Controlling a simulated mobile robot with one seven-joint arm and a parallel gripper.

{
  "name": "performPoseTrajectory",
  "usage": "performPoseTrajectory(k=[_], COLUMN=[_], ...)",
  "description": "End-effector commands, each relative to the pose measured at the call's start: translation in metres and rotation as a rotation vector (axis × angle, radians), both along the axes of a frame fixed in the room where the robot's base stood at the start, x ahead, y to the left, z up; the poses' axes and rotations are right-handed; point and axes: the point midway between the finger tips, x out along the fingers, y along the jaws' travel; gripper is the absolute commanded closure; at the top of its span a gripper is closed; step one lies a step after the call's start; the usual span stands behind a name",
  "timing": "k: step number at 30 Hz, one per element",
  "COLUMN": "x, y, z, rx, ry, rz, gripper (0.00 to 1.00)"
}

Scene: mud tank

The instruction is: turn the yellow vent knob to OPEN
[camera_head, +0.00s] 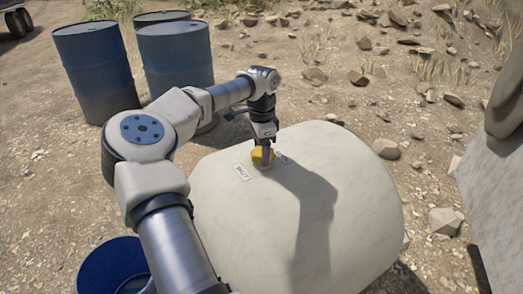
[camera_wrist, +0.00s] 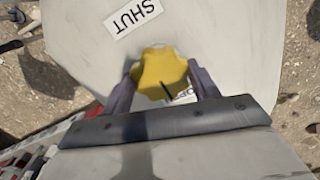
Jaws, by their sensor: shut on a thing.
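The yellow vent knob (camera_head: 260,158) sits on top of the pale rounded tank (camera_head: 345,185). My gripper (camera_head: 264,150) reaches down onto it from above. In the wrist view the lobed knob (camera_wrist: 160,72) lies between the two fingers of my gripper (camera_wrist: 163,78), which are shut on it. A dark line on the knob points toward the lower edge, near a partly hidden label (camera_wrist: 183,97) whose letters look like OPEN. The SHUT label (camera_wrist: 132,22) is fully visible on the opposite side of the knob.
Blue barrels (camera_head: 90,70) stand behind my arm at the upper left. An open blue container (camera_head: 112,268) is at the lower left. A large pale slab (camera_head: 490,195) rises at the right. Rocks lie on the dirt around the tank.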

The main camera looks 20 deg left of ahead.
Motion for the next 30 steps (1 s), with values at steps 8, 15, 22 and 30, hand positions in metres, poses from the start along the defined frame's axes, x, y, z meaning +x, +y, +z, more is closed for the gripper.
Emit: performPoseTrajectory(k=[8,15,22,30], x=[0.0006,0.0006,0.0004,0.0002], y=[-0.0001,-0.0001,0.0,0.0], z=[0.0009,0.001,0.0007,0.0021], rx=[0.001,0.0,0.0,0.0], ry=[-0.003,-0.003,-0.001,-0.001], rz=[0.023,0.024,0.022,0.022], gripper=[0.63,0.63,0.19,0.19])
